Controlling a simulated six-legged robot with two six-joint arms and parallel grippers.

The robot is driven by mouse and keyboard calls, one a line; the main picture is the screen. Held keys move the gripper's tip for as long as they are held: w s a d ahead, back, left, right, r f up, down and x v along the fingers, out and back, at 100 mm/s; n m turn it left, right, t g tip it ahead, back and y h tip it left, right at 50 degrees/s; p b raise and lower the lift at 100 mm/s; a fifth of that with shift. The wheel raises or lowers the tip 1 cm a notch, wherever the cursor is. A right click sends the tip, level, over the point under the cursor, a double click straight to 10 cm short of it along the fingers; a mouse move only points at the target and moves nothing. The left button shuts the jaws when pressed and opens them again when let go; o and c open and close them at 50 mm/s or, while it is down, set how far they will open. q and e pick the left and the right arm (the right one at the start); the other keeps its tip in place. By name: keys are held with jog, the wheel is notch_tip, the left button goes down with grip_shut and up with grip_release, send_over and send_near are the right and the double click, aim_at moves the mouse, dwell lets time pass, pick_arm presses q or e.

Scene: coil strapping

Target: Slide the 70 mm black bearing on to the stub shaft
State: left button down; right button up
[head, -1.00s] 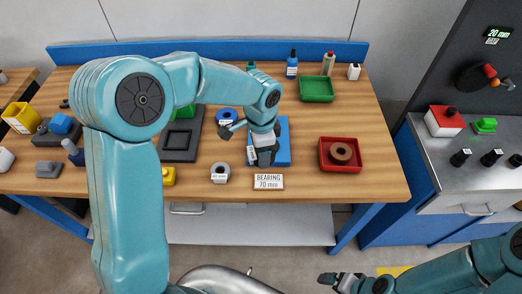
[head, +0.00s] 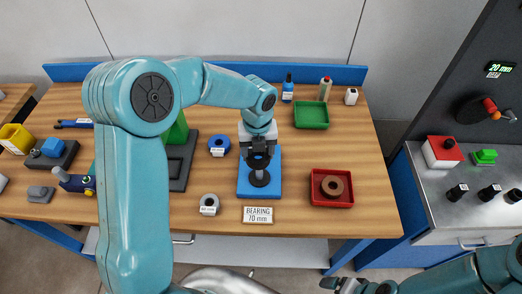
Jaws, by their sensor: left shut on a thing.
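My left gripper (head: 258,148) is upright over the blue plate (head: 246,190) in the head view. It is shut on the black bearing (head: 258,161), which is dark and partly hidden by the fingers. The stub shaft (head: 259,179) stands on the plate with a dark round foot. The bearing is above the foot and looks in line with the shaft. I cannot tell whether the bearing is around the shaft's top or just above it. My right gripper (head: 343,284) is low at the bottom edge, away from the bench, and its jaws are unclear.
A sign reading "BEARING 70 mm" (head: 258,215) lies in front of the plate. A red tray (head: 318,199) holding a brown ring (head: 332,186) is to the right. A green tray (head: 311,116) is behind.

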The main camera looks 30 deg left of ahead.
pick_arm(q)
jog(key=shift+w+d+m, duration=0.2)
jog(key=shift+w+m, duration=0.4)
jog(key=shift+m, duration=0.1)
jog(key=shift+s+a+r, duration=0.15)
jog(key=shift+a+r, duration=0.05)
pick_arm(e)
jog(key=shift+w+r, duration=0.15)
jog(key=shift+w, duration=0.35)
jog(key=shift+d, duration=0.1)
